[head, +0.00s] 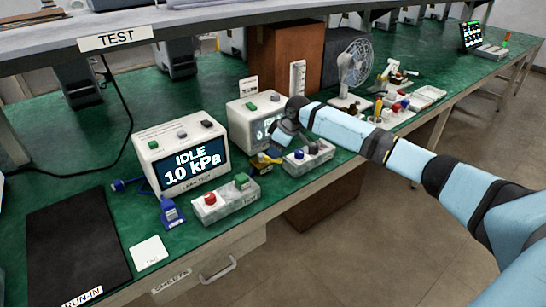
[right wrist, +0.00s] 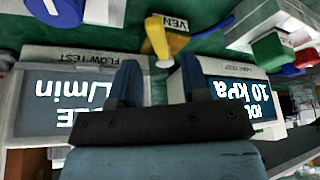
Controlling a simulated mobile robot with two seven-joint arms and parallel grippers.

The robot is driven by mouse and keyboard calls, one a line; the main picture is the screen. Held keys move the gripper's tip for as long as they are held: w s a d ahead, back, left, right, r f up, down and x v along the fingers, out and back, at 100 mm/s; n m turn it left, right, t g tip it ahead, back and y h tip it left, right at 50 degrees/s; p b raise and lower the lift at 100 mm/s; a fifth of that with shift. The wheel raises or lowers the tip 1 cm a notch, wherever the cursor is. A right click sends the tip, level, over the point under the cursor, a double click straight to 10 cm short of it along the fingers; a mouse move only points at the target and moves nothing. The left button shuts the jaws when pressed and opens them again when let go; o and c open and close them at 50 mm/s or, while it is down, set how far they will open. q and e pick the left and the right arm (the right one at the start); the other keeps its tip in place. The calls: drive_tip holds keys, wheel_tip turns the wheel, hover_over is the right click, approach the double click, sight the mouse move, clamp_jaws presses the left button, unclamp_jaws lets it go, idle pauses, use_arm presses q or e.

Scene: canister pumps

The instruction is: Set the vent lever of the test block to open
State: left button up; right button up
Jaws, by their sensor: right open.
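The yellow vent lever (right wrist: 157,38) shows in the right wrist view beside a partly cut-off label reading "VEN". In the head view, a small yellow piece (head: 261,164) with a dark part is on the bench between the two test units; this is the test block area, partly hidden by my gripper. My right gripper (head: 273,152) is just above it. In the right wrist view, my right gripper (right wrist: 158,70) has its fingers apart, with the lever in line with the gap. I see nothing held. I cannot tell the lever's setting. My left gripper is not in view.
The leak test unit (head: 183,157) reads "IDLE 10 kPa". The flow test unit (head: 242,121) stands beside the gripper. Button boxes (head: 237,207) (head: 306,163) sit near the bench edge. A blue item (head: 171,213) and a black mat (head: 75,245) lie left.

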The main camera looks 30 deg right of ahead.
sight(271, 160)
drive_tip(key=shift+x, duration=1.15)
drive_tip(key=shift+w+a+f, duration=0.1)
drive_tip(key=shift+w+f, duration=0.05)
drive_tip(key=shift+f, duration=0.2)
drive_tip(key=shift+c, duration=0.2)
drive_tip(key=c, duration=0.7)
clamp_jaws()
